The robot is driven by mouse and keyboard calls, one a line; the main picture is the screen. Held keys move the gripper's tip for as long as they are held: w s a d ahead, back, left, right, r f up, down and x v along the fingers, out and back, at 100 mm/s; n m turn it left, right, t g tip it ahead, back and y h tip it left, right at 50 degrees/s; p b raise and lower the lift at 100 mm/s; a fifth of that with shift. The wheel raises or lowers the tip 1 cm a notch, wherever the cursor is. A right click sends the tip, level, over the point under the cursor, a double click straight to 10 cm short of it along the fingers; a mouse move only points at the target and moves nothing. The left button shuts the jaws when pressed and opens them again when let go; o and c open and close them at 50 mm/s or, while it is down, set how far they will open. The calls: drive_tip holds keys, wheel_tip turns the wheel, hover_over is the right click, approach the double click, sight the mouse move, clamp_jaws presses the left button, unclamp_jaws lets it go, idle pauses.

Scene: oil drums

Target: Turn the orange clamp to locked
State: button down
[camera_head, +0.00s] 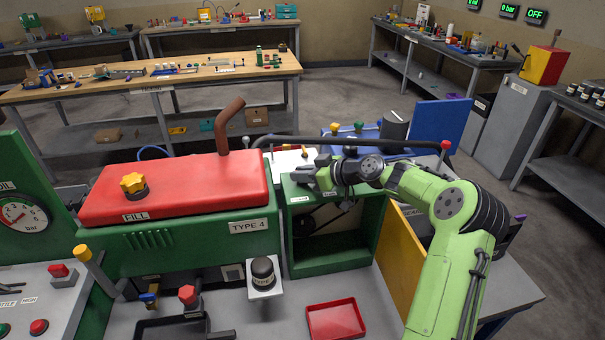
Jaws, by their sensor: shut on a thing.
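My gripper (312,176) is at the end of my green arm, low over the top of the open-fronted green housing (332,252), right of the red-topped machine. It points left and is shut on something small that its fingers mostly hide. I cannot make out an orange clamp clearly, nor whether the held thing is that clamp. Small white labels (299,199) sit on the housing top just below the gripper. A small orange-red piece (305,152) shows just behind the gripper. A yellow-orange knob (133,184) stands on the red lid, well left of the gripper.
The red lid (180,188) carries a bent brown pipe (229,122). A dark hose (350,141) runs behind my gripper. A blue case (448,122) and yellow panel (402,250) stand to the right. A red tray (336,320) and black-capped part (263,272) are in front.

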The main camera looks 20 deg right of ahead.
drive_tip(key=shift+f+m+t+h+b, duration=0.1)
drive_tip(key=shift+m+t+h+b, duration=0.25)
drive_tip(key=shift+b, duration=0.4)
drive_tip(key=m+t+h+b, duration=0.1)
drive_tip(key=m+h+b, duration=0.1)
drive_tip(key=b, duration=0.1)
drive_tip(key=shift+a+f, duration=0.1)
drive_tip(key=m+t+h+b, duration=0.1)
drive_tip(key=m+h+b, duration=0.2)
drive_tip(key=h+b, duration=0.1)
drive_tip(key=shift+a+m, duration=0.1)
drive_tip(key=shift+m, duration=0.15)
drive_tip(key=m+h+b, duration=0.2)
drive_tip(key=m+h, duration=0.1)
drive_tip(key=h, duration=0.1)
drive_tip(key=shift+m, duration=0.3)
drive_tip(key=shift+r+m+g+h+b, duration=0.1)
drive_tip(key=shift+m+g+h+b, duration=0.15)
drive_tip(key=shift+m+g+h, duration=0.6)
drive_tip(key=shift+r+m+g+h+b, duration=0.1)
drive_tip(key=shift+m+g+h+b, duration=0.15)
drive_tip(key=shift+m+h, duration=1.1)
drive_tip(key=shift+d+h, duration=0.2)
drive_tip(key=shift+h, duration=0.05)
drive_tip(key=c, duration=1.1)
unclamp_jaws()
